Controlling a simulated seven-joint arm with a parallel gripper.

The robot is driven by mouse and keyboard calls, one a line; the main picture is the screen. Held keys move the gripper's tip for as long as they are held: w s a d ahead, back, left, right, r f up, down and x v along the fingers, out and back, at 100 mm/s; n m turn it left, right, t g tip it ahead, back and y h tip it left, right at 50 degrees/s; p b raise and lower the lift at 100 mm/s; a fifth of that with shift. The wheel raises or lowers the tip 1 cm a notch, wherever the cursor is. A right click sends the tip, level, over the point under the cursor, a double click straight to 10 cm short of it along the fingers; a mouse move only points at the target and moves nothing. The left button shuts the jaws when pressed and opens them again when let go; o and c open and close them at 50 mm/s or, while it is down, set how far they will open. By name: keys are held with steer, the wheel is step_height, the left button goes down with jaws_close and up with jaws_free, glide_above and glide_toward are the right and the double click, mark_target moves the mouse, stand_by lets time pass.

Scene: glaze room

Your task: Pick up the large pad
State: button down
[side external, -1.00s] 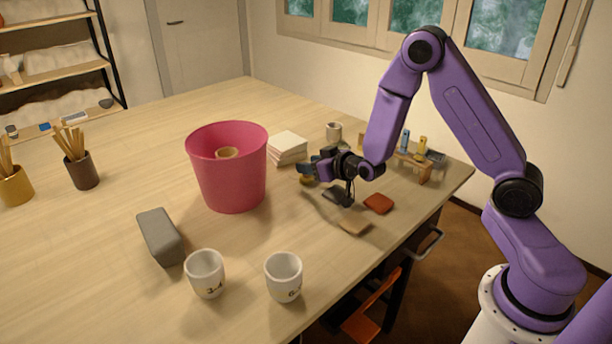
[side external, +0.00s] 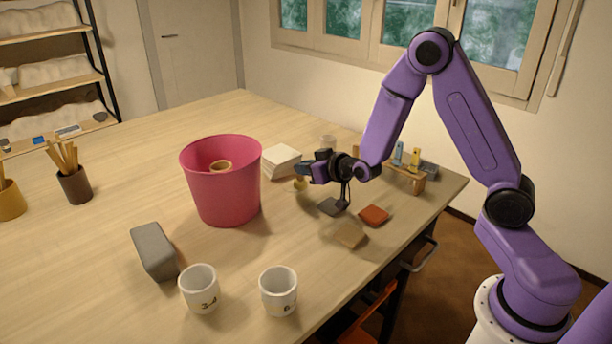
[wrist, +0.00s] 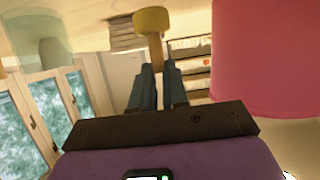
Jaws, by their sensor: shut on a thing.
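The large pad looks like a rounded yellow head (wrist: 152,20) on a short tan handle. My gripper (wrist: 160,68) is shut on the handle, with the yellow head beyond the fingertips. In the side external view the yellow head (side external: 300,184) hangs under my gripper (side external: 304,170), between the pink bucket and the flat squares. It seems to be just above the table, though I cannot see the gap clearly. The fingers hide most of the handle there.
The pink bucket (side external: 222,188) stands close left of my gripper. A pale stack (side external: 281,162) lies behind. Grey (side external: 332,207), red (side external: 374,216) and tan (side external: 350,235) squares lie in front. A wooden rack (side external: 408,178) is at right. White cups (side external: 199,288) and a grey block (side external: 154,250) stand nearer.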

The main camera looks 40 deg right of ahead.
steer(key=r+v, duration=0.2)
steer(key=v, duration=0.6)
steer(key=w+r+v, duration=0.1)
steer(key=v, duration=0.7)
steer(key=shift+a+r, duration=0.25)
steer(key=shift+r, duration=0.3)
